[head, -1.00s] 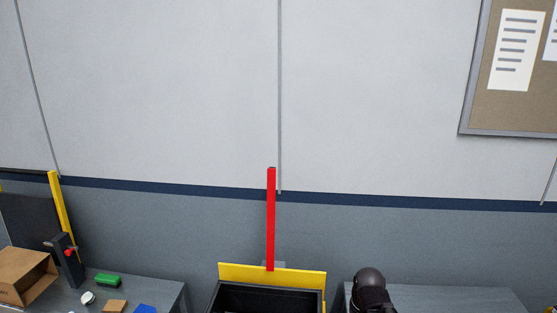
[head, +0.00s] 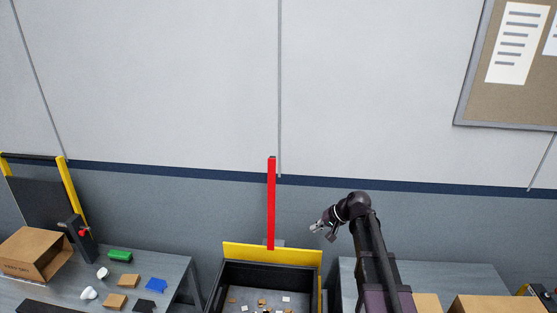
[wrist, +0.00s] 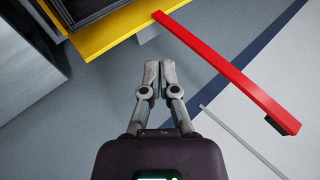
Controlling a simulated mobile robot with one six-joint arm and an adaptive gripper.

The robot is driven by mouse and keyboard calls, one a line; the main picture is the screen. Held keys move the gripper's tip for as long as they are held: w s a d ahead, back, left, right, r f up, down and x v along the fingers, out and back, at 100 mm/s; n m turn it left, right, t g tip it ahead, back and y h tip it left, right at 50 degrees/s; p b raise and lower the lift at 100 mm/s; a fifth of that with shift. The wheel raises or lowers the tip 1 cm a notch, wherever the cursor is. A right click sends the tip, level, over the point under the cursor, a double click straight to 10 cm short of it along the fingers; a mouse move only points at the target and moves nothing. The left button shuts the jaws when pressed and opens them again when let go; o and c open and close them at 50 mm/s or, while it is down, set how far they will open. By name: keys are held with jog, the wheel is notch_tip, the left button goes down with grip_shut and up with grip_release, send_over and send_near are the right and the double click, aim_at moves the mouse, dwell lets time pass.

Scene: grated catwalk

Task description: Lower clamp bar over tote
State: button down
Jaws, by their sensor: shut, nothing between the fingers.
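The red clamp bar (head: 271,205) stands upright at the back of the dark tote (head: 225,284), above a yellow back plate (head: 270,254). The tote holds several small loose pieces. My gripper (head: 316,228) is right of the bar, apart from it, at about the height of its lower part. In the wrist view my gripper (wrist: 157,66) has its fingers together and empty. The red bar (wrist: 225,72) runs there from upper middle to lower right, ahead of and right of the fingertips. The yellow plate (wrist: 105,38) and part of the tote show at upper left.
A right table (head: 440,272) carries cardboard boxes (head: 500,304). The wall (head: 180,100) behind is bare near the bar.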

jog(key=w+a+r+m+t+y, duration=0.1)
jog(key=w+r+y, duration=0.3)
jog(key=w, duration=0.6)
jog(key=w+a+r+m+t+y, duration=0.2)
jog(key=w+a+r+m+y, duration=0.1)
jog(key=w+r, duration=0.6)
jog(key=shift+w+a+t+y, duration=0.3)
jog(key=shift+w+a+y, duration=0.3)
jog(key=shift+w, duration=0.4)
jog(key=r+x, duration=0.1)
jog(key=x, duration=0.9)
jog(key=s, duration=0.4)
jog(key=shift+f, duration=0.1)
jog(key=shift+d, duration=0.15)
